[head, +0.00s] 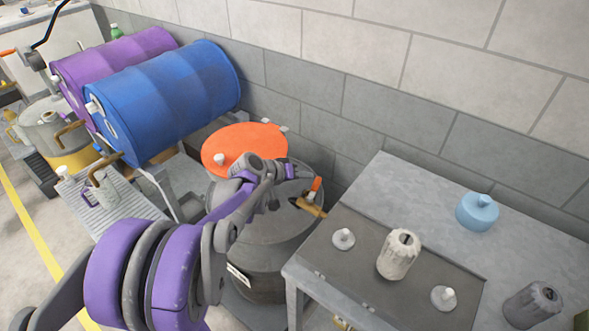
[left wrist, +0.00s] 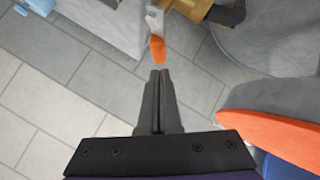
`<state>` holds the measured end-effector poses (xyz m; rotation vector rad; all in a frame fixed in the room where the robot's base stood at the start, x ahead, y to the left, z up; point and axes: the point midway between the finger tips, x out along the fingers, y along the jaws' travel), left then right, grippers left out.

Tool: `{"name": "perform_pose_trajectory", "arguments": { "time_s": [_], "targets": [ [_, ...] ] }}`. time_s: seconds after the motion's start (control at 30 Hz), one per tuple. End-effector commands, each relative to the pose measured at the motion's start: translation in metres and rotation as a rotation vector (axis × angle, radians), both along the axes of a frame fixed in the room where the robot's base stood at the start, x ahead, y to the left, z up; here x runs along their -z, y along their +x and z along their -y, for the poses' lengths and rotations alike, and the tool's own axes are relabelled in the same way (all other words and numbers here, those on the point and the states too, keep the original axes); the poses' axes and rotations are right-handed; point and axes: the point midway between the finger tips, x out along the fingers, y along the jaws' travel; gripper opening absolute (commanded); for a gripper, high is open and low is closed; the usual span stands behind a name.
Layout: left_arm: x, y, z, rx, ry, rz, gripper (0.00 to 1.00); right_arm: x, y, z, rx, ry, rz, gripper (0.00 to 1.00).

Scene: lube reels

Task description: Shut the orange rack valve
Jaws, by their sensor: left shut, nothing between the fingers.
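A lever with an orange grip (head: 316,184) stands up at a brass valve body (head: 309,207), beside the dark grey drum (head: 270,225). In the left wrist view the orange grip (left wrist: 157,48) is on the end of a pale metal lever, with the brass body (left wrist: 190,8) at the top edge. My left gripper (head: 291,171) is shut and empty. Its fingertips (left wrist: 160,76) point at the orange grip, just short of it in the picture; I cannot tell whether they touch. My right gripper is not in view.
An orange round lid (head: 230,145) lies behind my left wrist. Blue (head: 170,95) and purple (head: 120,58) drums lie on a rack at left. A grey table (head: 370,185) with a white container (head: 398,255) and a blue one (head: 477,212) stands close at right. A block wall is behind.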

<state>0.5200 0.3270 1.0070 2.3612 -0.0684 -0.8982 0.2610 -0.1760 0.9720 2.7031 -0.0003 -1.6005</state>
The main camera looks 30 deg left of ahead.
Motion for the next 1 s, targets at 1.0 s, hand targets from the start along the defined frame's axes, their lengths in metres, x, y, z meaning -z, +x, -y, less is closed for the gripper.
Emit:
{"name": "perform_pose_trajectory", "arguments": {
  "time_s": [1.0],
  "targets": [
    [0.014, 0.009, 0.02, 0.203, 0.0, 0.0, 0.0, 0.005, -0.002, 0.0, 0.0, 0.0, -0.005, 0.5]
  ]
}}
